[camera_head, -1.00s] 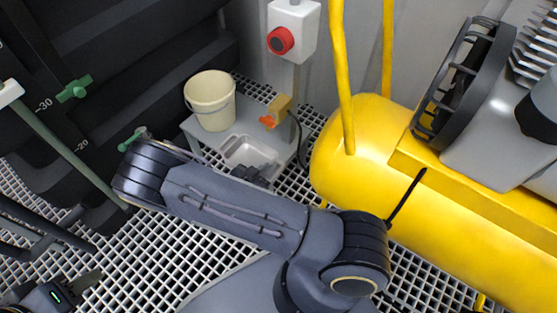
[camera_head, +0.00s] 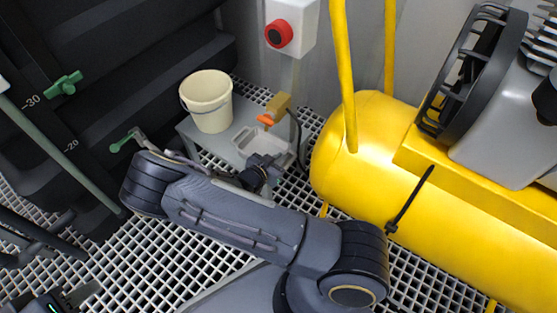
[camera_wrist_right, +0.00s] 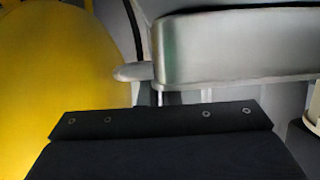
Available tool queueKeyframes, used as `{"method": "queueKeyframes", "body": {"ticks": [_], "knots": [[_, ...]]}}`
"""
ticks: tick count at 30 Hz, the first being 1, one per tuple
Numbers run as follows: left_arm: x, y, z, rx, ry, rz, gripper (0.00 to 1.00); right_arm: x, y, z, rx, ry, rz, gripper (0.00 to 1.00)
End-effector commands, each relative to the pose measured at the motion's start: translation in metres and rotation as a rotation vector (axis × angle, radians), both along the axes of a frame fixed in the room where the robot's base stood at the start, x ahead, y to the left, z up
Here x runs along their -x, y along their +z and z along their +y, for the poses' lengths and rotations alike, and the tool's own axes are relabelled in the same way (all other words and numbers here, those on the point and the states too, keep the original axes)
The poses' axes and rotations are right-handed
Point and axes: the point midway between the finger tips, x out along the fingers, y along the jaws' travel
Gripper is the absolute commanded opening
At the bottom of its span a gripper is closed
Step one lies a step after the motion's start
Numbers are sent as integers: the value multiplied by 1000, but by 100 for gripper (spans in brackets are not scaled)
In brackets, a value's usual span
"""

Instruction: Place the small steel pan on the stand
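The small steel pan (camera_head: 262,146), a shallow rectangular tray, is over the right part of the low grey stand (camera_head: 191,129). I cannot tell whether it touches the top. My right gripper (camera_head: 265,164) reaches the pan's near side and appears shut on it; my own arm partly hides the contact. In the right wrist view the pan's metal wall (camera_wrist_right: 235,50) fills the upper right, close beyond the dark gripper body, with a tab at its left end. My left gripper (camera_head: 78,294) is at the lower left, away from the stand, cut by the frame edge.
A cream bucket (camera_head: 207,101) stands on the stand's left part. An orange-tipped brass fitting (camera_head: 276,107) is behind the pan, below a red button box (camera_head: 291,27). A yellow tank (camera_head: 390,160) closes the right side. Dark ribbed wall panels (camera_head: 120,80) are at left.

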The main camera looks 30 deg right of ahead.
Motion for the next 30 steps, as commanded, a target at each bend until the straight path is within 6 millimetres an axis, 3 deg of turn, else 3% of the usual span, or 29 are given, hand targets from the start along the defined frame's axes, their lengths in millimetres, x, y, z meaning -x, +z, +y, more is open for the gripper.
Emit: {"method": "queueKeyframes", "body": {"ticks": [5, 11, 20, 30], "knots": [[0, -3, 0, 0, 0, 0, 36, 0, -3, 0, 2, 0, -2, 0], [0, -2, 0, 0, 0, 0, 36, 0, -3, 0, 0, 0, 1, 25], [0, 3, 0, 0, 0, 0, 36, 0, 3, 0, 0, 0, 1, 25], [0, 29, 0, 0, 0, 0, 36, 23, 29, 55, -2, 3, 2, 25]]}}
